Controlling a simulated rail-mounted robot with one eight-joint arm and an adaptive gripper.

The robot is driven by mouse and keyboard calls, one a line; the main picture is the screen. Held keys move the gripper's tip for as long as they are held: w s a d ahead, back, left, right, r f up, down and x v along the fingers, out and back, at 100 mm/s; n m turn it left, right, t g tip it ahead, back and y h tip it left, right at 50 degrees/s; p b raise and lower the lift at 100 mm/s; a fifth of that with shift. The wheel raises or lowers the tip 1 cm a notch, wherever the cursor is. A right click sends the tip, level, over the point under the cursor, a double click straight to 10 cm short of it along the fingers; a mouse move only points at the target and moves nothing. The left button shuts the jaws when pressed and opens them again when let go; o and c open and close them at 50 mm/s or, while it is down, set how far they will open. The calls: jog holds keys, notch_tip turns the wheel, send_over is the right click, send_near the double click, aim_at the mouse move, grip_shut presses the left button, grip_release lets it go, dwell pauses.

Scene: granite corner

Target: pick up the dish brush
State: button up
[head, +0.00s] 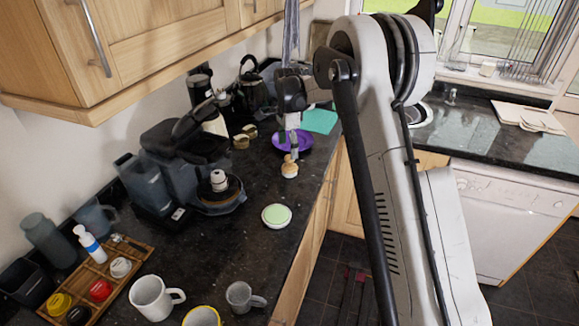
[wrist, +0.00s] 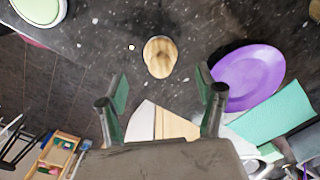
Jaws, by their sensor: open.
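The dish brush (head: 289,169) stands on the dark granite counter near its front edge, its round wooden top up. In the wrist view the brush (wrist: 160,57) shows from above, centred beyond my fingertips. My gripper (wrist: 161,85) is open and empty, its two fingers to either side of the brush's line and apart from it. In the head view my gripper (head: 292,143) hangs close above and behind the brush, partly overlapping the plate behind. The brush's lower part is mostly hidden in the wrist view.
A purple plate (head: 306,139) and a teal cloth (head: 320,121) lie just behind the brush. A green-topped round container (head: 276,215) sits in front. A coffee machine (head: 190,160) stands at left, and mugs (head: 155,298) stand nearer. Counter around the brush is bare.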

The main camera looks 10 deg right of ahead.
aim_at(288, 156)
notch_tip(288, 156, down, 4)
jog(key=shift+f+p, duration=0.2)
jog(key=shift+p, duration=0.1)
jog(key=shift+d+f+p, duration=0.15)
jog(key=shift+f+p, duration=0.3)
jog(key=shift+f, duration=0.9)
jog(key=shift+d+f+p, duration=0.1)
jog(key=shift+f+p, duration=0.35)
jog(key=shift+f, duration=0.9)
jog(key=c, duration=1.3)
jog(key=shift+r, duration=0.1)
